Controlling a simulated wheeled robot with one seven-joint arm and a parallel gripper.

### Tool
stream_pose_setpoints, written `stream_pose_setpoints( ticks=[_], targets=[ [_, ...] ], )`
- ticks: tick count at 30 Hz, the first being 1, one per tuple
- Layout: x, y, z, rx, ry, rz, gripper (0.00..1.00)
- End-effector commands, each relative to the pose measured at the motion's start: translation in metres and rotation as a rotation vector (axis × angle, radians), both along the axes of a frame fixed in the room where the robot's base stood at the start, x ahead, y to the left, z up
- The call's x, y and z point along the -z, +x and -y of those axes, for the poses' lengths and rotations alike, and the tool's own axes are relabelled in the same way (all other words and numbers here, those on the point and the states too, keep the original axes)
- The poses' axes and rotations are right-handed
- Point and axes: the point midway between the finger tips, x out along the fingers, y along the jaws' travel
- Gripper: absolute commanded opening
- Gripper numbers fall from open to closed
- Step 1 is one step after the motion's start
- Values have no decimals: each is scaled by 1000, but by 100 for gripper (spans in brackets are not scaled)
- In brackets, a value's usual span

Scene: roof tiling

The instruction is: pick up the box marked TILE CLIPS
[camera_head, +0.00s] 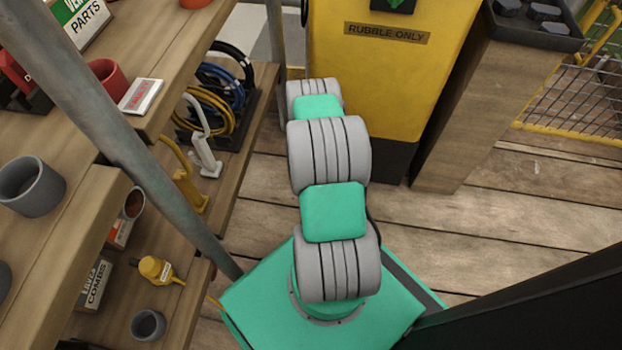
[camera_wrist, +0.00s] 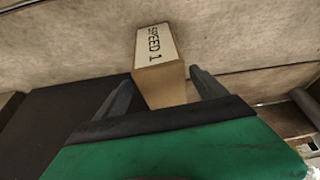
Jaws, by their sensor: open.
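No box with the words TILE CLIPS can be read in either view. In the wrist view, my gripper (camera_wrist: 161,77) is open, its two dark fingers spread. A small tan box (camera_wrist: 163,88) with a pale label reading "SPEED 1" stands between and beyond the fingertips; I cannot tell whether they touch it. The head view shows my arm stretching away toward the yellow bin, with my gripper out of sight there.
The yellow bin (camera_head: 385,75) marked RUBBLE ONLY stands ahead. Wooden shelves on the left hold a box marked COMBS (camera_head: 94,284), a yellow bottle (camera_head: 158,269), a grey cup (camera_head: 32,186) and a red mug (camera_head: 108,80). Plank floor (camera_head: 500,215) on the right is clear.

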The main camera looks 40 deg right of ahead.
Motion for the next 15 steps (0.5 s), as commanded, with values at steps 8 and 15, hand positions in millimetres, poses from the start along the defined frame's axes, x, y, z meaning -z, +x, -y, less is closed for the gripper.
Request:
stream_pose_setpoints(
  ticks=[8,15],
  targets=[
    [40,11,8,2,0,0,82],
    [38,11,8,1,0,0,75]
  ],
)
